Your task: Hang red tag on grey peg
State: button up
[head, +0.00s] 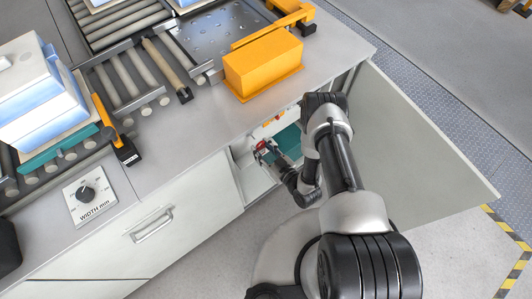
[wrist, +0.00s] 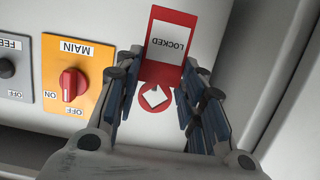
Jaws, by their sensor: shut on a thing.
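The red tag (wrist: 180,22) carries a white label reading LOCKED, upside down in the wrist view. My gripper (wrist: 163,75) has its fingers on both sides of the tag's lower part and is shut on it. Below that part lies a red round piece (wrist: 144,104) with a light diamond-shaped opening. A small pale grey block, possibly the peg (wrist: 154,96), shows in that opening; I cannot tell whether it passes through. In the head view my gripper (head: 266,153) is inside the open cabinet, with a small bit of red at its tip.
An orange MAIN panel with a red rotary switch (wrist: 69,85) and a grey FEED panel (wrist: 10,85) are left of my gripper. The open cabinet door (head: 410,130) stands right of my arm. A yellow box (head: 262,65) sits on the worktop above.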

jog(key=shift+r+b+x, duration=0.15)
jog(key=shift+b+x, duration=0.15)
jog(key=shift+x, duration=0.6)
jog(key=shift+r+b+x, duration=0.15)
jog(key=shift+b+x, duration=0.15)
jog(key=shift+x, duration=0.6)
jog(key=shift+w+a+f+b, duration=0.45)
jog(key=shift+w+b, duration=0.15)
jog(key=shift+w, duration=0.05)
jog(key=o, duration=0.9)
jog(key=shift+o, duration=0.2)
jog(key=v, duration=1.2)
